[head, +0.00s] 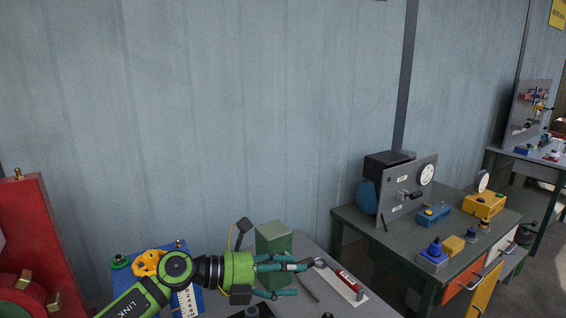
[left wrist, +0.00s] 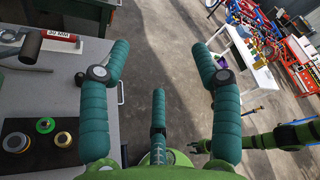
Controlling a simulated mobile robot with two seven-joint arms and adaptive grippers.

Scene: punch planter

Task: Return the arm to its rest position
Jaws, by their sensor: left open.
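My left arm comes in low in the head view. Its green wrist carries teal fingers, and the left gripper (head: 298,278) points right above a grey workbench (head: 378,307). In the left wrist view the gripper's (left wrist: 160,62) three fingers are spread wide, with nothing between them; floor shows through the gap. A green and teal arm part (left wrist: 270,140) at the right of that view looks like my right arm and gripper; its jaws cannot be made out. It does not show in the head view.
A red-labelled tool (head: 349,281) lies on the bench beside the fingers. A green block (head: 273,243) stands just behind the gripper. A blue panel with a yellow knob (head: 148,262) and a red machine (head: 38,240) are to the left. Another workbench (head: 345,212) stands to the right.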

